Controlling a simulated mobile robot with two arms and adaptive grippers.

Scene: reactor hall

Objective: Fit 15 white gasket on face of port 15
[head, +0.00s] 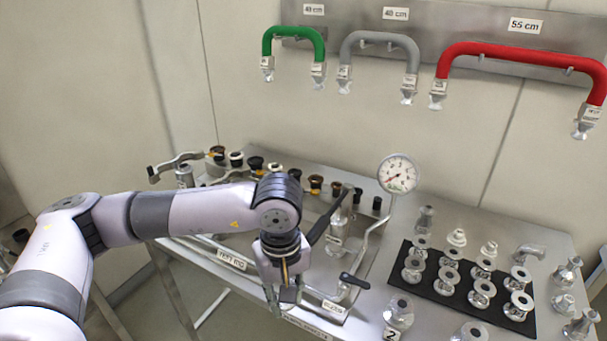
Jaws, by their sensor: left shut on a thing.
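My left gripper (286,290) points down over the front edge of the steel bench, left of the black mat. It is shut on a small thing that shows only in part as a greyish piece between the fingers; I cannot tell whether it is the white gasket. Port 15 cannot be picked out, as the small labels are too blurred to read. Several flanged metal fittings (482,291) stand on the black mat (400,290) at the right. My right gripper is not in view.
A round pressure gauge (398,174) on a bent pipe rises behind the gripper. A black-handled lever (354,281) is close on its right. Green (294,36), grey (380,40) and red (520,55) hoses hang on the wall. Loose fittings (568,272) crowd the right bench.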

